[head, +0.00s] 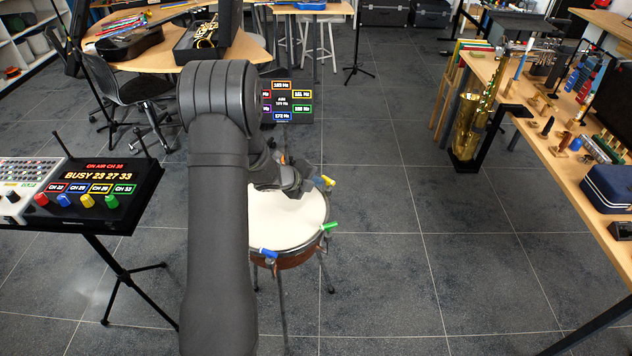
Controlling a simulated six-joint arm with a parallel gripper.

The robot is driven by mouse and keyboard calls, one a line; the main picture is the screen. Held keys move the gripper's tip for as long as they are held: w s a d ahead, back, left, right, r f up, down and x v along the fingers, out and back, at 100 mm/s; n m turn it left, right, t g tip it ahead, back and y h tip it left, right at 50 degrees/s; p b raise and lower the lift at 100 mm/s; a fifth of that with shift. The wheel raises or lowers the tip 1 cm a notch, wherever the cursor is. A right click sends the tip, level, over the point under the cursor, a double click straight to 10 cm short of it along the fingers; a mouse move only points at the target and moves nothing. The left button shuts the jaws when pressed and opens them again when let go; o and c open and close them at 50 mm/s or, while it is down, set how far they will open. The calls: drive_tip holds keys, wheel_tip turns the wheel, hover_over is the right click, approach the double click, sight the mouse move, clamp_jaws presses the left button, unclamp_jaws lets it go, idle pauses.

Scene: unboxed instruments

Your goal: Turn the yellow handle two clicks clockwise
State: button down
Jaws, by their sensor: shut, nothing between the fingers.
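A drum (280,222) with a pale round head stands on thin legs in the middle of the floor. The yellow handle (328,181) sticks out from its far right rim. My gripper (304,190) is shut and empty over the right part of the drumhead, just left of the yellow handle and apparently apart from it. A green handle (329,226) sits on the right rim and a blue handle (268,253) on the near rim. My arm hides the drum's left side and any handle there.
A display (290,101) with coloured readings stands behind the drum, partly hidden by my arm. A black console (131,187) with coloured knobs is at left on a stand. A wooden bench (549,150) with instruments runs along the right. The floor between drum and bench is clear.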

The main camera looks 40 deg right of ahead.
sight(323, 176)
drive_tip(key=shift+w+m+g, duration=0.25)
drive_tip(key=shift+m+g, duration=0.15)
drive_tip(key=shift+m, duration=0.1)
drive_tip(key=shift+w+d+m+g+y, duration=0.15)
drive_tip(key=shift+w+m+g, duration=0.05)
drive_tip(key=shift+m+g, duration=0.4)
drive_tip(key=shift+w+d+m+g+y, duration=0.15)
drive_tip(key=shift+m+g, duration=0.35)
drive_tip(key=shift+m, duration=0.1)
drive_tip(key=m+g, duration=0.1)
drive_tip(key=w+d+m+g+y, duration=0.1)
drive_tip(key=m+g, duration=0.1)
drive_tip(key=shift+m+y, duration=0.3)
drive_tip(key=m+y, duration=0.1)
drive_tip(key=d+m+g+y, duration=0.1)
drive_tip(key=m+g+y, duration=0.1)
drive_tip(key=m, duration=0.1)
drive_tip(key=shift+w+d, duration=0.2)
drive_tip(key=shift+d, duration=0.55)
